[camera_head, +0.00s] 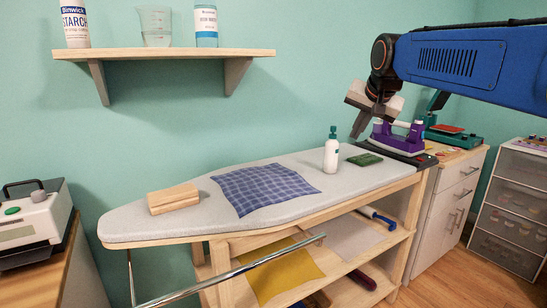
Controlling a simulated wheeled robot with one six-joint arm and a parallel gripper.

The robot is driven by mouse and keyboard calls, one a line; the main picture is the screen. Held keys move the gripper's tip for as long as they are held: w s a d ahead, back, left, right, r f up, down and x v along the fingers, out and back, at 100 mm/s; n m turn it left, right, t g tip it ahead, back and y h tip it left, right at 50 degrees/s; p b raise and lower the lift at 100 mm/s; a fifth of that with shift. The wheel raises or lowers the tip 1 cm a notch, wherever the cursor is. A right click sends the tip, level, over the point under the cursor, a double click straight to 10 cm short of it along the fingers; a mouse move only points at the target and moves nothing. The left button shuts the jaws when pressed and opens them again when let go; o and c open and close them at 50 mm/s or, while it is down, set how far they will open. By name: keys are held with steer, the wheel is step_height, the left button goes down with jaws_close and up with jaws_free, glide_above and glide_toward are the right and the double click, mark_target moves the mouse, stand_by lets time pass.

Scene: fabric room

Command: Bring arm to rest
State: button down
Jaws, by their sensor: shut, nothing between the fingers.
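My blue arm (455,65) reaches in from the upper right. My gripper (358,133) hangs from its dark wrist, its fingers pointing down and slightly left. The fingers are shut and empty, in the air above the right part of the ironing board (130,225). In the picture they are just left of a purple iron (397,140), which sits on a dark rest (418,160) at the board's right end. The wrist partly overlaps the view behind it.
A white spray bottle (331,155), a green pad (365,159), a blue checked cloth (262,188) and a wooden block (173,199) are on the board. A wall shelf (165,54) holds bottles and a beaker. A drawer cabinet (455,200) stands at right.

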steer(key=s+d+f+n+g, duration=0.1)
steer(key=s+d+f+n, duration=0.1)
steer(key=s+f, duration=1.2)
steer(key=s+d+f+n+g, duration=0.2)
steer(key=s+f+n, duration=0.1)
steer(key=s+f, duration=1.2)
steer(key=s, duration=0.7)
steer(key=shift+f+n+h, duration=0.15)
steer(key=shift+n+h, duration=0.15)
